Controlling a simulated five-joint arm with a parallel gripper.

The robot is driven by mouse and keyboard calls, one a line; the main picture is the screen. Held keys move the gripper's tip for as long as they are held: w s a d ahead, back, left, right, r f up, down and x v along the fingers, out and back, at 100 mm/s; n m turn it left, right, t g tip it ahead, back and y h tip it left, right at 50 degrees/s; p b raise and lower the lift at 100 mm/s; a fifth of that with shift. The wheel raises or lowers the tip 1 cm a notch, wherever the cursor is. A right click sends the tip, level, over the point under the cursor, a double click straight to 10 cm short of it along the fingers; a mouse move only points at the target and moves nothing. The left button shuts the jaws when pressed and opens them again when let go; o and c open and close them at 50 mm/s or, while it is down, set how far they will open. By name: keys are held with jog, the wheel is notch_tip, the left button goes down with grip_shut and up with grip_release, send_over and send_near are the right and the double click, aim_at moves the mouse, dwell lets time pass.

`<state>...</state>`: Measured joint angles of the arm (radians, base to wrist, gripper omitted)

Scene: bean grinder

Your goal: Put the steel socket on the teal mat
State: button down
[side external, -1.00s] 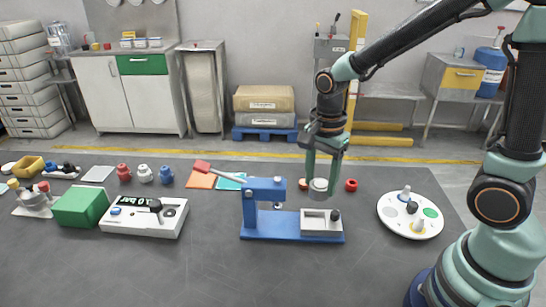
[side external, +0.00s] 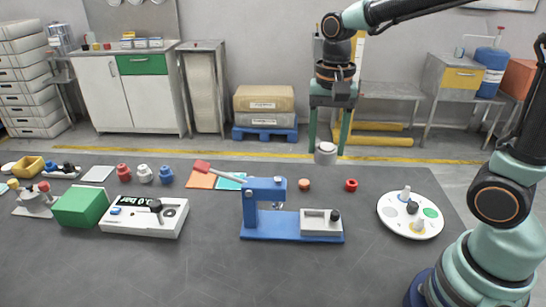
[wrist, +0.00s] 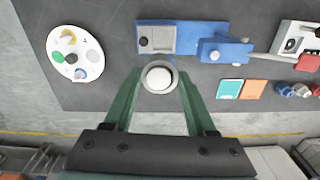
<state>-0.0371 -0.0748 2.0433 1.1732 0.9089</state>
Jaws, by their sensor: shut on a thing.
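The steel socket (side external: 325,153) is a short grey cylinder held between the fingertips of my gripper (side external: 327,148), in the air well above the table. In the wrist view the socket (wrist: 159,75) shows end-on, as a grey ring with a pale centre, between the green fingers (wrist: 160,82). The teal mat (side external: 231,182) lies flat behind the blue press, to the left of my gripper, partly covered by the press lever. It also shows in the wrist view (wrist: 230,89), right of the socket, beside the orange mat.
The blue press (side external: 265,222) with a grey block (side external: 320,224) stands in front. The orange mat (side external: 201,180) adjoins the teal one. A brown round piece (side external: 304,184) and a red ring (side external: 351,185) lie nearby. A white round tray (side external: 390,213) stands right. The front table is clear.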

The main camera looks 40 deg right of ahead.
jog(key=n, duration=0.1)
jog(key=f+n, duration=0.1)
jog(key=n, duration=0.3)
jog(key=shift+d+f, duration=0.35)
jog(key=n, duration=0.1)
jog(key=f+n, duration=0.1)
jog(key=n, duration=0.3)
jog(key=shift+d+f, duration=0.2)
jog(key=shift+d, duration=0.05)
jog(key=m, duration=0.1)
jog(key=r+m, duration=0.1)
jog(key=m, duration=0.1)
jog(key=shift+w+a, duration=0.1)
jog(key=shift+a, duration=0.1)
jog(key=m, duration=0.1)
jog(key=r+m, duration=0.1)
jog(key=m, duration=0.3)
jog(key=shift+a+r, duration=0.3)
jog(key=m, duration=0.1)
jog(key=r+m, duration=0.1)
jog(key=m, duration=0.2)
jog(key=shift+a+r+m, duration=0.25)
jog(key=shift+a+m, duration=0.05)
jog(key=shift+m, duration=0.1)
jog(key=m, duration=0.2)
jog(key=r+m, duration=0.1)
jog(key=shift+a+m, duration=0.2)
jog(key=shift+m, duration=0.2)
